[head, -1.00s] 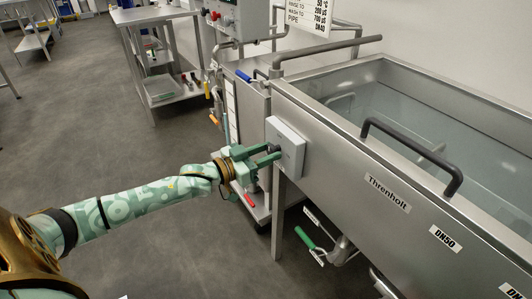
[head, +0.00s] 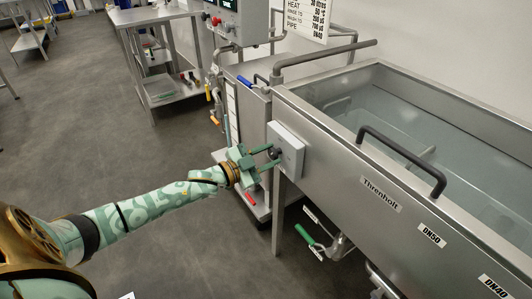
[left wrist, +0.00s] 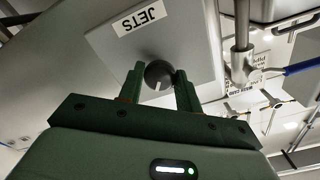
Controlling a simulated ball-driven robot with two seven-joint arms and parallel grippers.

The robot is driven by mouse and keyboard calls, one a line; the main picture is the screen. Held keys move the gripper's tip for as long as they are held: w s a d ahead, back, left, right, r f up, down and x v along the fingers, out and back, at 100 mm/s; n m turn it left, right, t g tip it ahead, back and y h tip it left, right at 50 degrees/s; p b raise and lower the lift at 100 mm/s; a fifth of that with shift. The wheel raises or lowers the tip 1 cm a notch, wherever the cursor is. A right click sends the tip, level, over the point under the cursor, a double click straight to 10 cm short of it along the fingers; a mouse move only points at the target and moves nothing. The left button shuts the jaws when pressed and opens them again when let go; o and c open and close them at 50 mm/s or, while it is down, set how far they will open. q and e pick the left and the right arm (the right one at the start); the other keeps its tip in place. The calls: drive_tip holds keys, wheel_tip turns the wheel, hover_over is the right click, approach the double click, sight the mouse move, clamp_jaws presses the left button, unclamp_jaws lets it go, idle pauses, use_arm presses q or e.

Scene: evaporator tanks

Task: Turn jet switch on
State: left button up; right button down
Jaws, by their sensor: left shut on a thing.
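The jet switch is a round dark knob (left wrist: 158,74) on a grey box (left wrist: 180,40) labelled JETS in the left wrist view. In the head view this box (head: 287,148) is fixed to the front of the steel tank near its left end. My left gripper (head: 269,158) reaches the box from the left. In the left wrist view its two green fingers (left wrist: 159,84) stand on either side of the knob and are shut on it. A pale mark shows on the knob's edge. My right gripper is not in view.
The water-filled tank (head: 335,165) labelled Threnholt has a dark handle (head: 405,155) on its rim. A green-handled valve (head: 304,235) sits below it. A blue-handled valve (head: 261,78) and a red handle (head: 251,198) are near the gripper.

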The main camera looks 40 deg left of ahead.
use_arm(q)
drive_tip(key=shift+m+p, duration=0.3)
drive_tip(key=shift+m, duration=0.7)
drive_tip(key=m, duration=0.2)
drive_tip(key=shift+m+p, duration=0.3)
drive_tip(key=shift+m, duration=0.5)
drive_tip(key=m, duration=0.5)
drive_tip(key=shift+f, duration=0.1)
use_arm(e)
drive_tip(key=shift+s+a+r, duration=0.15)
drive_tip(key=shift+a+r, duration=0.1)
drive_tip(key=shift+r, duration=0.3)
use_arm(q)
drive_tip(key=shift+m, duration=0.3)
drive_tip(key=o, duration=1)
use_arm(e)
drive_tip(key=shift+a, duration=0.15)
